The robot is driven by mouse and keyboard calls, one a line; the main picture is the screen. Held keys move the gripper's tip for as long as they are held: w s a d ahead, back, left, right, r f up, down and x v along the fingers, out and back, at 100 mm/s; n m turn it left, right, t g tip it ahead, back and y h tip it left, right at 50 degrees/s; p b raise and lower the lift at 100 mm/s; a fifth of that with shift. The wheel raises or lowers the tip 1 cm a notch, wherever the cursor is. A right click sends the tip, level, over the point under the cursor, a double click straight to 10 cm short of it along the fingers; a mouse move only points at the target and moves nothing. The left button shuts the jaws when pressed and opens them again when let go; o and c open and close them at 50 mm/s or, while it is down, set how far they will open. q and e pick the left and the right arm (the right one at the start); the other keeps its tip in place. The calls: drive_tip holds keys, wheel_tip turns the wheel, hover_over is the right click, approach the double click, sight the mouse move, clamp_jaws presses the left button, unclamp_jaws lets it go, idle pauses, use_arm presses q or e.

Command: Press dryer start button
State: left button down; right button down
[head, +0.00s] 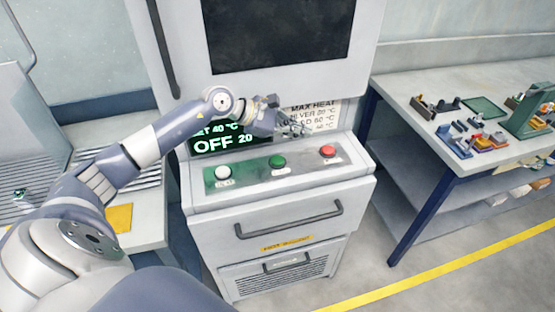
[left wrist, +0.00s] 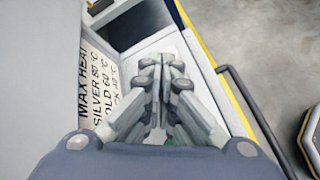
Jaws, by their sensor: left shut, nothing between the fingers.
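The dryer (head: 205,85) stands in the middle of the head view, with a sloped control panel (head: 250,180) on its front ledge. The panel carries a white button (head: 223,173) at left, a green button (head: 277,161) in the middle and a red button (head: 327,152) at right. Their labels are too small to read. The display (head: 215,145) behind reads OFF, partly covered by my arm. My left gripper (head: 300,129) is above and behind the green and red buttons, apart from them. In the left wrist view its fingers (left wrist: 165,85) are shut and empty.
A heat label (left wrist: 98,95) is beside the gripper, partly covered in the head view. A drawer handle (head: 290,220) sticks out below the panel. A workbench (head: 440,135) with small parts and trays stands at right. A yellow line (head: 450,268) crosses the floor.

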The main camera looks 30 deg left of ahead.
use_arm(q)
drive_tip(key=a+f+m+g+y, duration=0.1)
drive_tip(key=a+y, duration=0.1)
drive_tip(key=a, duration=0.4)
drive_tip(key=shift+s, duration=0.4)
drive_tip(key=b, duration=0.4)
hover_over(278, 162)
wheel_tip(278, 162, down, 8)
drive_tip(key=shift+a+r, duration=0.1)
drive_tip(key=shift+r, duration=0.1)
drive_tip(key=shift+f+b, duration=0.35)
drive_tip(key=shift+f, duration=0.3)
idle(0.3)
